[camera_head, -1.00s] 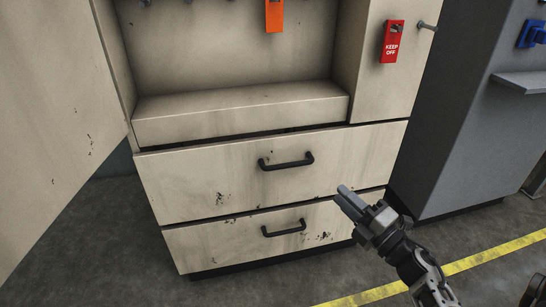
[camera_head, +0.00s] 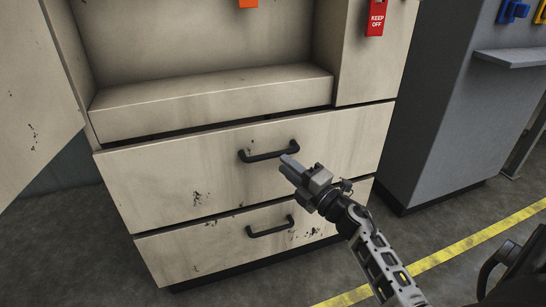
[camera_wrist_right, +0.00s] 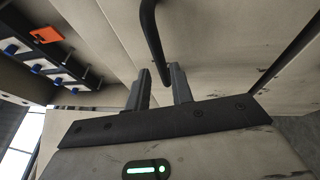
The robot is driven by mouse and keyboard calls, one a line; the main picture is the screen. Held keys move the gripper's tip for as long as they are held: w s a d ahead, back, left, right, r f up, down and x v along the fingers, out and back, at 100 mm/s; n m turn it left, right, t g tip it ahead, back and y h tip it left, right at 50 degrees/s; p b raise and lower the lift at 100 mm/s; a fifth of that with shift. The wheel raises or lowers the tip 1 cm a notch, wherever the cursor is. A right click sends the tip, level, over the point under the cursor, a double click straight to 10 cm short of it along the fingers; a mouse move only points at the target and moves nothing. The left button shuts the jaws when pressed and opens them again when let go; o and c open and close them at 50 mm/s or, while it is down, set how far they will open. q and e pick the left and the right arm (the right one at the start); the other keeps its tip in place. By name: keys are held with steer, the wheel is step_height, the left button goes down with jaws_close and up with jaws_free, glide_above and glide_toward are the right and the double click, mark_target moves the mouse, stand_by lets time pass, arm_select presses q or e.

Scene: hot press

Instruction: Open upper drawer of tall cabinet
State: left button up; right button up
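The tall cabinet is beige and worn. Its upper drawer (camera_head: 165,180) is shut and has a black bar handle (camera_head: 268,153). The lower drawer (camera_head: 190,255), also shut, has its own handle (camera_head: 269,228). My right gripper (camera_head: 288,165) is just in front of the right part of the upper handle. In the right wrist view, the two fingers of my right gripper (camera_wrist_right: 158,84) are apart, and the black handle (camera_wrist_right: 151,30) runs down toward the gap between their tips. I cannot tell if they touch it. My left gripper is not in view.
An open cabinet door (camera_head: 35,110) stands at the left. A red "keep off" tag (camera_head: 376,17) and an orange tag (camera_head: 248,3) hang above. A grey cabinet (camera_head: 445,100) with a shelf (camera_head: 512,58) stands at the right. The floor in front has a yellow line (camera_head: 470,240).

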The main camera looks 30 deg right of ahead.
mark_target(273, 155)
steer(key=x, duration=0.5)
steer(key=shift+w+b, duration=0.3)
steer(key=shift+b, duration=0.05)
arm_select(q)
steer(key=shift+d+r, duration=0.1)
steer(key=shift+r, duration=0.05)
arm_select(e)
steer(key=shift+w, duration=0.1)
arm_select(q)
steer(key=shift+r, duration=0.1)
